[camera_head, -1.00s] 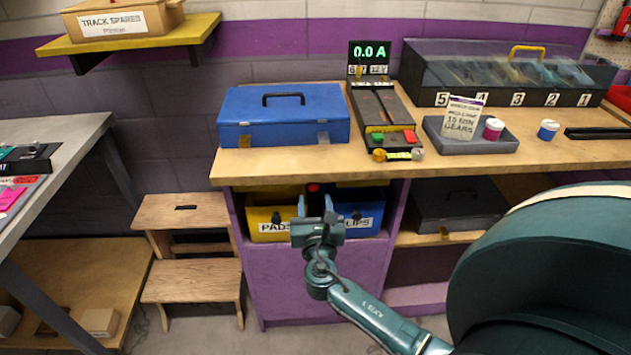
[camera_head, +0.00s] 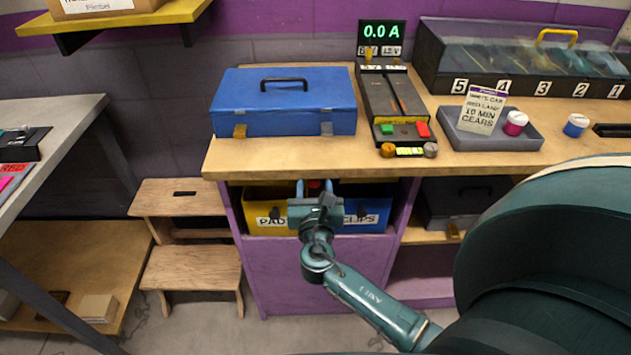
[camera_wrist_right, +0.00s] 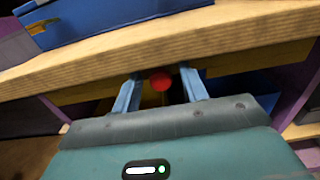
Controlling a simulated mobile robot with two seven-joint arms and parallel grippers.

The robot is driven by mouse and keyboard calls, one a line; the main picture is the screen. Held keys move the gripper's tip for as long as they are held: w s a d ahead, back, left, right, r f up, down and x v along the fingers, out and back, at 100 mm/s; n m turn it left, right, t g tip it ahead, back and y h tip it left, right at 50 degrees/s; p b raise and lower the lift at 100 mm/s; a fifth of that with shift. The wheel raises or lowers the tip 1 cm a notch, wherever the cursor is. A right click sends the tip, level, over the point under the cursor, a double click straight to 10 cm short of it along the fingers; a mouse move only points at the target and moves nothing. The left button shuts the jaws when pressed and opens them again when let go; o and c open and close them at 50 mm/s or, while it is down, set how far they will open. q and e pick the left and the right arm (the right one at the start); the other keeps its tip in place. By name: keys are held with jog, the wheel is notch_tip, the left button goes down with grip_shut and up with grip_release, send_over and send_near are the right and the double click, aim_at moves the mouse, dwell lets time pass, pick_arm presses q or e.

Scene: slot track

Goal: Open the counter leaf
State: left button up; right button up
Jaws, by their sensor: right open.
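The wooden counter top (camera_head: 460,165) lies flat across the purple cabinet; I cannot make out a seam marking off the leaf. A red knob (camera_head: 314,184) sits under its front edge, and in the right wrist view the knob (camera_wrist_right: 160,82) shows just below the wooden edge (camera_wrist_right: 110,60). My right gripper (camera_head: 314,190) is open below the edge. In the wrist view its two blue fingers (camera_wrist_right: 163,90) stand on either side of the knob, with gaps visible. My left gripper is not in view.
On the counter stand a blue case (camera_head: 285,108), a black power unit (camera_head: 392,100), a grey tray (camera_head: 520,135) and a numbered clear-lidded box (camera_head: 520,60). Yellow (camera_head: 262,208) and blue (camera_head: 375,205) bins sit below. A wooden step stool (camera_head: 190,265) stands left.

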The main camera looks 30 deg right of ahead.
jog(key=shift+c, duration=0.2)
grip_shut()
dwell(0.3)
